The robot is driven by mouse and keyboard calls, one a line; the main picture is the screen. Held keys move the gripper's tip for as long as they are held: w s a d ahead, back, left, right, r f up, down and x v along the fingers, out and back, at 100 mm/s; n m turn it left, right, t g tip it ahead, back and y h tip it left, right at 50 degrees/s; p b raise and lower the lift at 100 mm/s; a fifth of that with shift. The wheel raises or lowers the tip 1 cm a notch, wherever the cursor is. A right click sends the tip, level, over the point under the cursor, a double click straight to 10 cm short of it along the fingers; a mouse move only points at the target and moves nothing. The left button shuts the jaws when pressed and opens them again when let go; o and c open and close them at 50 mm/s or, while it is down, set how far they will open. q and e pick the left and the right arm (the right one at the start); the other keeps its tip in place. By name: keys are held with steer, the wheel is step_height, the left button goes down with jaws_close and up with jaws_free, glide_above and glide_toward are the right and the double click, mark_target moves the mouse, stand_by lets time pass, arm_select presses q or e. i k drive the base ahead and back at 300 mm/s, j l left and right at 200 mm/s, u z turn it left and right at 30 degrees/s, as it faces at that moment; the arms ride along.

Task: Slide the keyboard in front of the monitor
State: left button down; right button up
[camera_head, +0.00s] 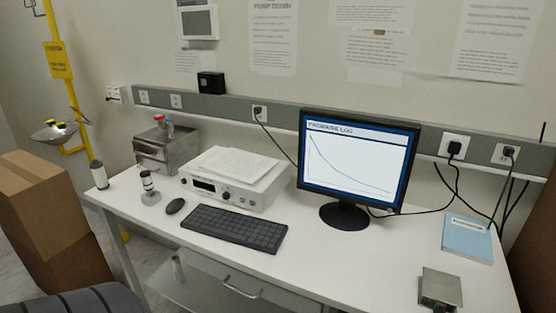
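The black keyboard (234,228) lies flat on the white desk, left of the monitor and in front of a white instrument box. The monitor (358,160) stands upright on a round black base (344,215) and shows a falling curve under a "Pressure log" title. The keyboard's right end lies to the front left of the monitor base, apart from it. Neither of my grippers is in view.
A black mouse (175,206) lies just left of the keyboard. The white instrument (236,180) carries papers. A blue book (467,238) and a metal box (440,290) are on the right. The desk (330,265) is bare in front of the monitor. Cardboard boxes (40,200) stand left.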

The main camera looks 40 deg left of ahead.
mark_target(263, 235)
steer(key=u, duration=1.65)
